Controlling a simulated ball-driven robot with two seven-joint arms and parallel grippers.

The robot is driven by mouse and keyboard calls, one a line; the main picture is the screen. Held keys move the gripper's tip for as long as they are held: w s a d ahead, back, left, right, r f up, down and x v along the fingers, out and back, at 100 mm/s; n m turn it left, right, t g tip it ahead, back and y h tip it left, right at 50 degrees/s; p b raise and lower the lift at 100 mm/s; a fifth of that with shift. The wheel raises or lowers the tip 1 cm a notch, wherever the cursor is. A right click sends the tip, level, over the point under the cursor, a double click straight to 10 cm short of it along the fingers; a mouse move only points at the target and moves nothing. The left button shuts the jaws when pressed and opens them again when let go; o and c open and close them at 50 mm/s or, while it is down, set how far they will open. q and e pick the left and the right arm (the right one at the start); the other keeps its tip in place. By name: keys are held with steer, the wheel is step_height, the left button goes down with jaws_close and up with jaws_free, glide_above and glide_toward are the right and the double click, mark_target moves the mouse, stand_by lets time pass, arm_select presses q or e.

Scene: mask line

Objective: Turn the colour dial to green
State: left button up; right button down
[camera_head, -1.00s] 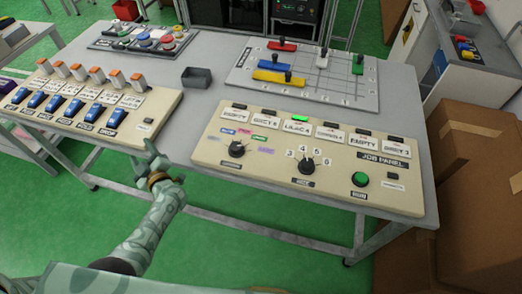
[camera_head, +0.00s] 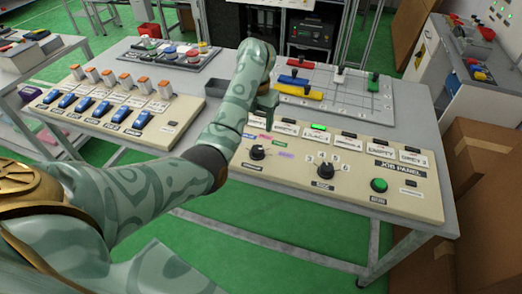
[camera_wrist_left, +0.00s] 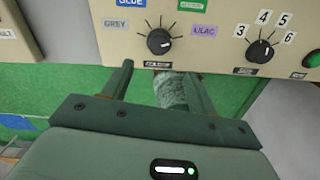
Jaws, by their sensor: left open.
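The colour dial (camera_head: 257,152) is a round black knob at the left of the cream job panel (camera_head: 350,197). In the left wrist view the dial (camera_wrist_left: 158,41) sits just beyond the fingertips, ringed by GREY, BLUE, green and LILAC labels. The green label (camera_wrist_left: 192,5) is at upper right of the knob. A white mark shows on the knob's right side; its exact setting is hard to tell. My left gripper (camera_wrist_left: 158,70) is open and empty, apart from the dial. In the head view the left gripper (camera_head: 266,100) hangs above the panel's back left. My right gripper is not seen.
A number dial (camera_head: 325,171) and a green button (camera_head: 379,185) are further right on the panel. A lit green lamp (camera_head: 319,127) is on its back row. A switch box (camera_head: 150,105) stands left, a slider board (camera_head: 350,95) behind. Cardboard boxes (camera_head: 480,180) stand right.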

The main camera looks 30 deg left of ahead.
mark_target(257, 148)
arm_select(q)
step_height(257, 148, down, 11)
steer(key=b, duration=0.5)
steer(key=shift+f, duration=0.1)
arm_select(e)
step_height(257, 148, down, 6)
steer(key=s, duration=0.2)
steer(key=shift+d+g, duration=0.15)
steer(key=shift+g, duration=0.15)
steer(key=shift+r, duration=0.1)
arm_select(q)
steer(key=c, duration=1)
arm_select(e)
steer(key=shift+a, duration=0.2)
